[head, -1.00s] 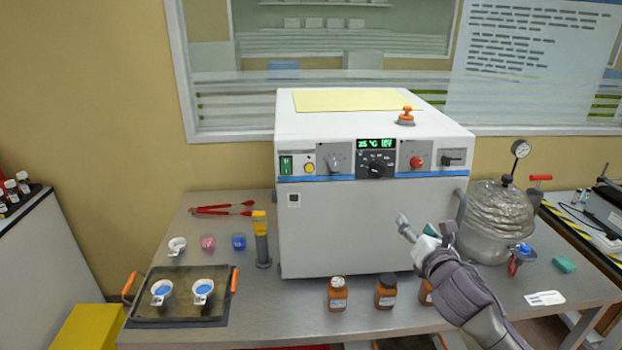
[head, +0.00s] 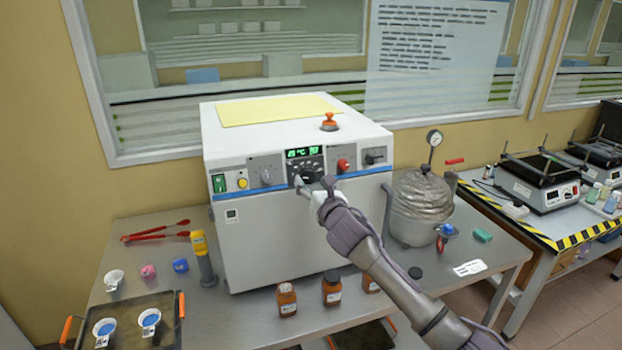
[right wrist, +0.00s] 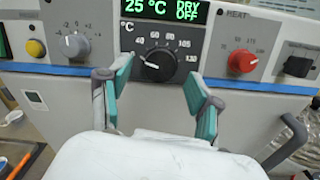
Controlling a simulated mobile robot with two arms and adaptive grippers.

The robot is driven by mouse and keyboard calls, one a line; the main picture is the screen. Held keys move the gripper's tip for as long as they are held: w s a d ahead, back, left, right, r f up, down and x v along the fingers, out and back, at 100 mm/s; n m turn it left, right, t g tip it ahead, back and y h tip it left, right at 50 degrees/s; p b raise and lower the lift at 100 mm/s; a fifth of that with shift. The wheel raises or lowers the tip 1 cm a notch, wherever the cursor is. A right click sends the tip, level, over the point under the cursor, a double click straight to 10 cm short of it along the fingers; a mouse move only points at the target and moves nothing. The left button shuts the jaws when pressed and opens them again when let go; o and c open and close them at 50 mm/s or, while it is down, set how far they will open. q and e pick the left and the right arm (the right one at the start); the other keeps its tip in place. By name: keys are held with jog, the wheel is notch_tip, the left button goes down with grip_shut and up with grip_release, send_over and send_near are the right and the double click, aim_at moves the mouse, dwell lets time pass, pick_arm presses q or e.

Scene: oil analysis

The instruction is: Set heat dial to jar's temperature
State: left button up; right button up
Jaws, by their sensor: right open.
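The white oven (head: 290,230) stands on the bench. Its black dial (right wrist: 157,66), with a °C scale from about 40 to 130, sits below a green display (right wrist: 160,12) reading 25 °C, DRY OFF. A red knob (right wrist: 242,62) is right of it, under a label that seems to read HEAT. My right gripper (right wrist: 156,88) is open and empty, its fingers straddling the black dial in the picture; contact cannot be told. Brown jars (head: 287,299), (head: 332,289), (head: 371,284) stand in front of the oven; their labels are too small to read. My left gripper is out of view.
A grey knob (right wrist: 74,46), yellow button (right wrist: 36,48) and black switch (right wrist: 297,66) share the panel. A foil-wrapped vessel (head: 421,205) stands right of the oven. A yellow-topped tool (head: 202,256) and a tray with cups (head: 165,337) are at left.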

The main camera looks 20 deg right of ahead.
jog(key=shift+w, duration=0.65)
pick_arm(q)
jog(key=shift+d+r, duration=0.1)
pick_arm(e)
jog(key=shift+c, duration=0.6)
jog(key=c, duration=1)
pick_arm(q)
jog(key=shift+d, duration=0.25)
pick_arm(e)
jog(key=shift+c, duration=0.2)
